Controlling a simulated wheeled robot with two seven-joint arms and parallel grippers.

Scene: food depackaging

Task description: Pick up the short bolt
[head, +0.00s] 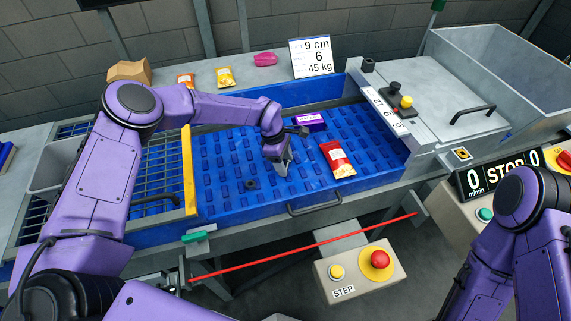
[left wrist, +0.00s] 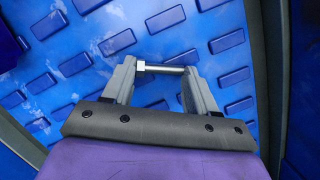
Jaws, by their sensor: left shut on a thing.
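The short bolt (left wrist: 162,69) is a silvery metal bolt with a hex head at its left end in the left wrist view. It lies crosswise between the two fingers of my left gripper (left wrist: 158,75), which is shut on it. In the head view, my left gripper (head: 281,167) points down over the middle of the blue ribbed belt (head: 222,160). I cannot make out the bolt there or tell its height above the belt. My right arm shows at the right edge, but its gripper is out of view.
On the belt are a red packet (head: 337,160), a purple box (head: 310,121) and a small dark round piece (head: 250,184). A yellow bar (head: 189,170) stands left of the belt. A metal bin (head: 505,65) is at the back right. The belt's left part is mostly clear.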

